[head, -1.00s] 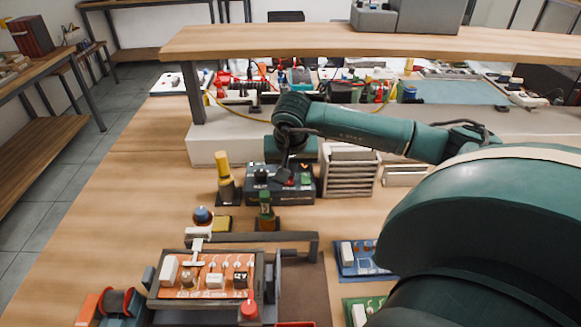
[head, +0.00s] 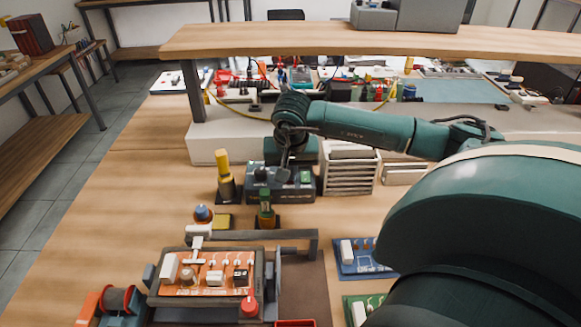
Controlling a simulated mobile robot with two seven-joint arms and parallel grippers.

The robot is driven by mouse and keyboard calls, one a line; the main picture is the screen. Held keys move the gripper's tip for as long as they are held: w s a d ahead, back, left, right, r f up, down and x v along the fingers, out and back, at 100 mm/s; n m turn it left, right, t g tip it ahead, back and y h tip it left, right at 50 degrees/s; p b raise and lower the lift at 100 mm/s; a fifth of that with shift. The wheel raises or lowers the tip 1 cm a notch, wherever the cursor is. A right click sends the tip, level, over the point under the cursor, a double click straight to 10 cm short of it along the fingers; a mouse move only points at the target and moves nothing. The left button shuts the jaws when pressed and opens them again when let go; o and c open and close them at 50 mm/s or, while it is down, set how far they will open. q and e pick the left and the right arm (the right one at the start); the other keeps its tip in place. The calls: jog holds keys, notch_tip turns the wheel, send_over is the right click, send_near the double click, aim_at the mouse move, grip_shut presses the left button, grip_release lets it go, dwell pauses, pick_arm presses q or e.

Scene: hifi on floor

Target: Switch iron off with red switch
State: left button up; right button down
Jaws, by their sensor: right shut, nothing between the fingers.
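A dark box (head: 254,195), which looks like the iron's control station, stands near the back of the bench under the shelf, with a knob and a small greenish panel (head: 305,177) on its front. My right gripper (head: 284,175) is shut and empty, its tip pointing down at the front of this box, right by the switch area. I cannot tell whether it touches. No red shows on the switch now; the gripper may hide it. A yellow-handled tool (head: 222,163) stands upright in a holder left of the box. My left gripper is out of view.
A slatted light rack (head: 350,172) is just to the right. A board holder with an orange circuit board (head: 212,276) lies in front. The shelf (head: 370,42) hangs over the back. The bench's left side is clear.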

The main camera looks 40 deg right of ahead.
jog(key=shift+s+a+f, duration=0.1)
jog(key=shift+s+f, duration=0.1)
jog(key=shift+f, duration=0.1)
